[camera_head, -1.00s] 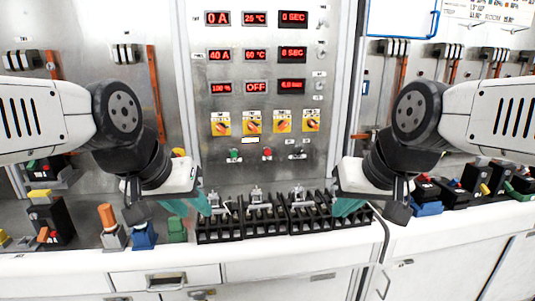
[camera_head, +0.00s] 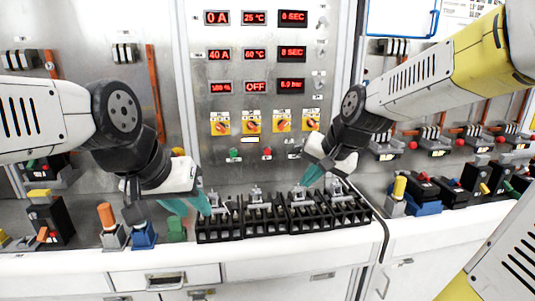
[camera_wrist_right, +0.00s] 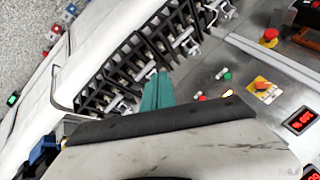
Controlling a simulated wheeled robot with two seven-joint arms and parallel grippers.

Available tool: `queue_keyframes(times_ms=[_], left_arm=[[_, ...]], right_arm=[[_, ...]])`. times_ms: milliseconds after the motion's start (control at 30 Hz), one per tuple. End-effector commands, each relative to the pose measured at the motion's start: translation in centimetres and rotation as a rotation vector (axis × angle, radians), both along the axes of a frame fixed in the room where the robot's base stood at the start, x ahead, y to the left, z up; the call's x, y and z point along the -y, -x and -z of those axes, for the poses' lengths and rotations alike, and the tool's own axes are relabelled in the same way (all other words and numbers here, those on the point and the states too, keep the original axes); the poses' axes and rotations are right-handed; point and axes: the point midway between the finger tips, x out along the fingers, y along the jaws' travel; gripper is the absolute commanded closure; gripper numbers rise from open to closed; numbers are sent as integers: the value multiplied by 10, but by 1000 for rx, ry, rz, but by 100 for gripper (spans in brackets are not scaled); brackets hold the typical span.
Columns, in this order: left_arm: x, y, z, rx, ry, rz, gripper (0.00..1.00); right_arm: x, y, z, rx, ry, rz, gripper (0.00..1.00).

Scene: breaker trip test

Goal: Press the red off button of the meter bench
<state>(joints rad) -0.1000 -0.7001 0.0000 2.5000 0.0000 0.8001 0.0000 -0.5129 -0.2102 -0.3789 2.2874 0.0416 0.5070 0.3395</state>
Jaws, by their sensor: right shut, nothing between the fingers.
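The meter bench is the tall metal panel (camera_head: 300,130) with red displays. A small red button (camera_head: 267,153) sits low on it, right of a green button (camera_head: 235,154). In the right wrist view a small red button (camera_wrist_right: 202,97) shows close to the teal fingertips. My right gripper (camera_head: 311,176) is shut and empty, in front of the panel, right of and below the red button and apart from it. Its teal fingers (camera_wrist_right: 157,90) lie together in the wrist view. My left gripper (camera_head: 203,204) hangs low at the left; its finger gap is unclear.
A row of black terminal blocks (camera_head: 265,222) with metal clamps stands on the white bench below the panel. Yellow plates with rotary switches (camera_head: 252,123) sit above the buttons. Breakers and coloured blocks stand at both sides. The space before the upper panel is free.

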Motion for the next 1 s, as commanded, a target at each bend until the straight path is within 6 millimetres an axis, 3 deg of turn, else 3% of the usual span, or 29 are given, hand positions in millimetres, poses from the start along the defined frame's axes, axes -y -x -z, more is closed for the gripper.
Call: queue_keyframes(times_ms=[100,300,500,700,1000], left_arm=[[0,0,0,0,0,0,66],[0,0,0,0,0,0,66],[0,0,0,0,0,0,66],[0,0,0,0,0,0,66],[0,0,0,0,0,0,66]], right_arm=[[-16,-41,20,-17,-7,74,100],[-41,-103,45,15,13,206,100],[-64,-150,55,101,48,294,100],[-79,-174,52,172,65,329,100],[-82,-178,51,187,65,338,100]])
